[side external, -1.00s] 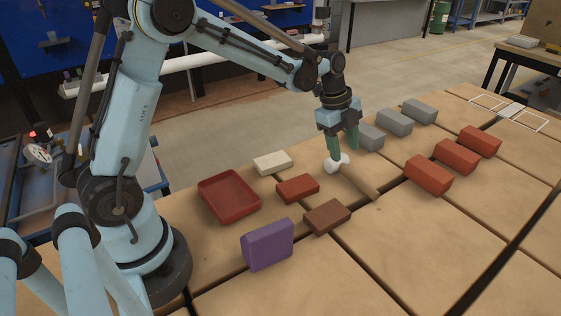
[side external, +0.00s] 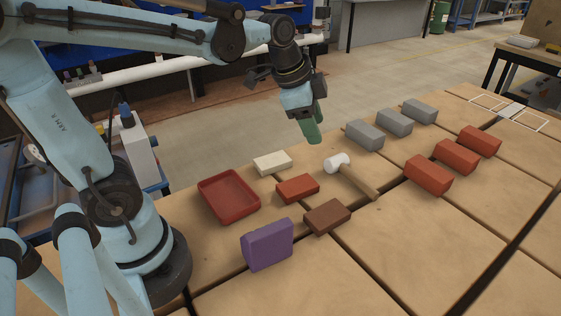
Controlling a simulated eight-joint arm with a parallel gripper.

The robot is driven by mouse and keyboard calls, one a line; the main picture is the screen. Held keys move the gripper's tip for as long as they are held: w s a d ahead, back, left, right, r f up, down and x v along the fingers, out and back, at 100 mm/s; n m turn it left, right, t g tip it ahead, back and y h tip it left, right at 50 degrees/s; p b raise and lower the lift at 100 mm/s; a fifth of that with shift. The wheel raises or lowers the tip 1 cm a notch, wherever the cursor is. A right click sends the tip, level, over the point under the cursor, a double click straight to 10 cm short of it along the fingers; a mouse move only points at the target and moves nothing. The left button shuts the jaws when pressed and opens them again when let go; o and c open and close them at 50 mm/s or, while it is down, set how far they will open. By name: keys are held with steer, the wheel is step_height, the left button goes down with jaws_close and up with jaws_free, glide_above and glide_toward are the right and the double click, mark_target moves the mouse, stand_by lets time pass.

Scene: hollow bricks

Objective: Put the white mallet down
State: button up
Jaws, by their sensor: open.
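The white mallet (side external: 337,162) lies on the table with its white head toward the back. Its tan wooden handle (side external: 360,182) points to the front right. My gripper (side external: 314,132) is open and empty, with green fingers pointing down. It is up and to the left of the mallet head, apart from it. One finger largely hides the other.
Grey bricks (side external: 365,134) stand behind and right of the mallet, red bricks (side external: 428,174) to its right. Left are a small red brick (side external: 297,188), a cream brick (side external: 272,163) and a red tray (side external: 204,187). A brown brick (side external: 326,216) and purple block (side external: 267,244) are nearer.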

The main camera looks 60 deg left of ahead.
steer(key=s+f+n+t, duration=0.2)
steer(key=s+n, duration=0.6)
steer(key=shift+d+f+n+t+y, duration=0.3)
steer(key=shift+y, duration=0.1)
